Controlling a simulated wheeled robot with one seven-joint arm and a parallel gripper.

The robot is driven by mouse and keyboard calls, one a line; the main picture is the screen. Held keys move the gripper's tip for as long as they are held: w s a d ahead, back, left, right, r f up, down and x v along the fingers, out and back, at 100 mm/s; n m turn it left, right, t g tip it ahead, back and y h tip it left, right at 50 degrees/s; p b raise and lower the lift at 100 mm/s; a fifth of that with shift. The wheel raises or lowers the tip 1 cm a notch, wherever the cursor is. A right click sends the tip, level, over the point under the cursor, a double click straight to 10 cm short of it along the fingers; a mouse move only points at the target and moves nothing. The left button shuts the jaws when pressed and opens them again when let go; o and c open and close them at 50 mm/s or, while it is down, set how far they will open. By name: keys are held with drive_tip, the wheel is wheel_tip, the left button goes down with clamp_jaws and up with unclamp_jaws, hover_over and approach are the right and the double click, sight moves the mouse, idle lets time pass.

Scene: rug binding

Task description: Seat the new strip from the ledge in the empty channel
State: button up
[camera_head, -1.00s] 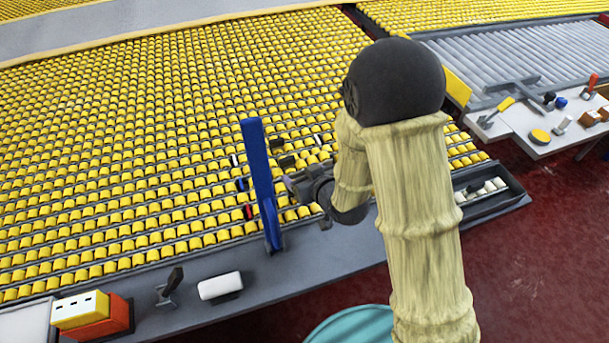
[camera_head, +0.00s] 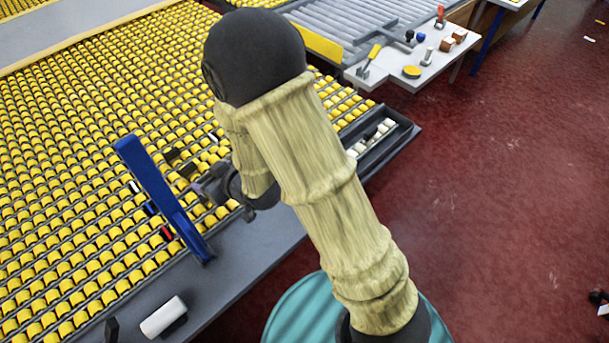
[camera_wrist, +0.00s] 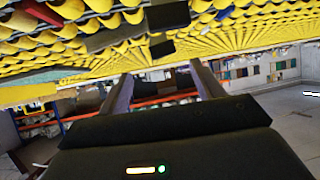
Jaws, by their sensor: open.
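My gripper (camera_head: 207,190) is open and empty, low beside the blue post, just over the front of the yellow roller bed (camera_head: 60,200). My arm hides part of it in the head view. In the wrist view its two fingers (camera_wrist: 160,88) are spread with nothing between them. Dark pieces (camera_head: 188,170) lie in a gap among the rollers beyond the gripper; dark blocks (camera_wrist: 168,17) also show in the wrist view. I cannot tell which gap is the empty channel. The grey ledge (camera_head: 235,265) runs along the front; I cannot make out a new strip on it for certain.
A blue post (camera_head: 165,195) stands left of my gripper. A white block (camera_head: 163,317) lies on the ledge. A dark tray (camera_head: 400,140) with white pieces is at the ledge's right end. A tool table (camera_head: 395,72) stands behind.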

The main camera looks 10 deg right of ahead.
drive_tip(key=s+d+r+m+g+h, duration=0.1)
drive_tip(key=s+d+m+h, duration=0.1)
drive_tip(key=d, duration=0.5)
drive_tip(key=s+d+r+m+g+h, duration=0.1)
drive_tip(key=d+r+m+h, duration=0.15)
drive_tip(key=d, duration=0.45)
drive_tip(key=s+d+m+g+h, duration=0.1)
drive_tip(key=s+d+h, duration=0.15)
drive_tip(key=d, duration=0.45)
drive_tip(key=s+d+r+m+g+h, duration=0.1)
drive_tip(key=s+d+r+m+g, duration=0.1)
drive_tip(key=s+d, duration=0.3)
drive_tip(key=shift+s+r+m+g, duration=0.15)
drive_tip(key=shift+s+m+g, duration=0.2)
drive_tip(key=shift+s+g, duration=0.55)
drive_tip(key=shift+s+d+r, duration=0.1)
drive_tip(key=w+p+v, duration=0.2)
drive_tip(key=p+v, duration=0.8)
drive_tip(key=shift+r+p, duration=0.35)
